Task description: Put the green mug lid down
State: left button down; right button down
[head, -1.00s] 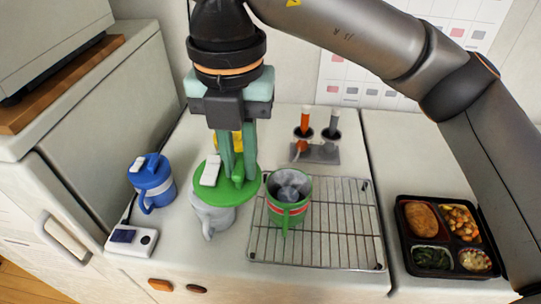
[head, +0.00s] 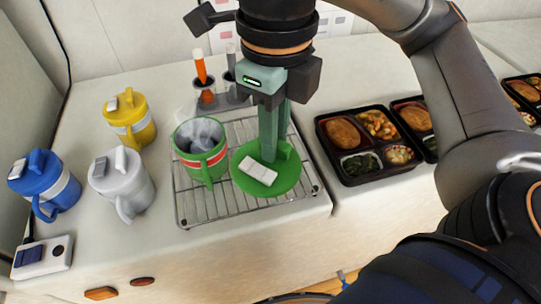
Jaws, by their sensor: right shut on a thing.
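The green mug lid (head: 284,181) is a flat green disc with a white tab and a raised green grip. My right gripper (head: 270,150) points down and is shut on that grip. The lid is over the right part of the wire rack (head: 190,217); whether it touches the rack I cannot tell. The open green mug (head: 203,170) with a red and white band stands on the rack just left of the lid, with something grey inside. My left gripper is not in view.
White (head: 133,190), blue (head: 62,195) and yellow (head: 148,132) lidded mugs stand left of the rack. A small white device (head: 42,258) lies at the front left. A holder with orange and grey tools (head: 207,97) stands behind. Bento trays (head: 330,153) are at the right.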

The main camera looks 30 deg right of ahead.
jog(key=shift+d+f, duration=0.3)
jog(key=shift+d, duration=0.1)
jog(key=w+d+f, duration=0.2)
jog(key=w+f, duration=0.1)
jog(key=w+d+f, duration=0.2)
jog(key=w, duration=0.2)
jog(key=w+d+f, duration=0.2)
jog(key=w+f, duration=0.1)
jog(key=shift+w+d+f, duration=0.35)
jog(key=f, duration=0.4)
jog(key=shift+w+d+f, duration=0.1)
jog(key=shift+w+d, duration=0.15)
jog(key=shift+w, duration=0.15)
jog(key=shift+f, duration=0.2)
jog(key=c, duration=0.8)
grip_release()
jog(key=shift+c, duration=0.2)
